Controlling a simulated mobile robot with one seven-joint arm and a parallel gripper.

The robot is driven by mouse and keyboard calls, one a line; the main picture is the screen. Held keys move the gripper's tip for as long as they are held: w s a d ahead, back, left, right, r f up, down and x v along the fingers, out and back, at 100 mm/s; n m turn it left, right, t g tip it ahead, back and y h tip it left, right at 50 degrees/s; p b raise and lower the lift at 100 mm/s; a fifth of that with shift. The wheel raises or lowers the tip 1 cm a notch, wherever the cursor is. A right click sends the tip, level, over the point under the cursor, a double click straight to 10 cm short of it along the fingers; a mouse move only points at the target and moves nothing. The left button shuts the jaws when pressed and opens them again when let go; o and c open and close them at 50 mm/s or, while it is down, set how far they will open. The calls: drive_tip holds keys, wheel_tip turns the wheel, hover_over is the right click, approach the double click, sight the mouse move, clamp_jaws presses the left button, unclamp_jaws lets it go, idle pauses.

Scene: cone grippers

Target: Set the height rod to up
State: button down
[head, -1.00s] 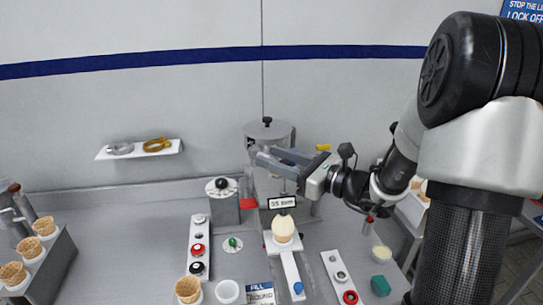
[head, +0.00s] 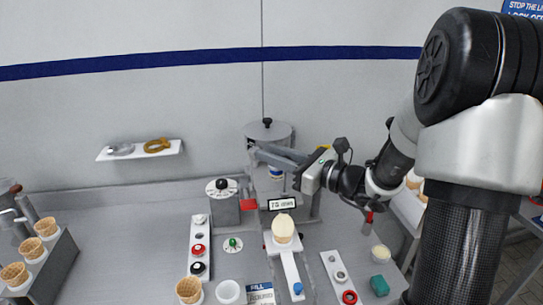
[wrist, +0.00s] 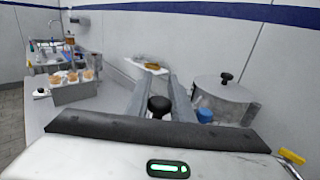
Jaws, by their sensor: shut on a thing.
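My gripper (head: 262,153) reaches in from the right in front of the grey cylindrical machine (head: 268,131). In the wrist view its two long fingers (wrist: 162,82) lie on either side of a round black knob (wrist: 158,104), apparently the height rod's top. The jaws are shut on it. In the head view the fingers hide the knob, and a thin rod (head: 285,186) shows below them. Under the rod is a small display (head: 282,203) that seems to read 75 mm. A cone with a pale top (head: 283,228) stands below the display.
A wall shelf (head: 139,150) is at back left.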

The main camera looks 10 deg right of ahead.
drive_tip(key=shift+r, duration=0.15)
drive_tip(key=c, duration=1.6)
unclamp_jaws()
drive_tip(key=shift+d, duration=0.1)
drive_tip(key=b+v, duration=0.2)
drive_tip(key=v, duration=1.5)
drive_tip(key=shift+s+d+r, duration=0.1)
drive_tip(key=shift+s+r, duration=0.05)
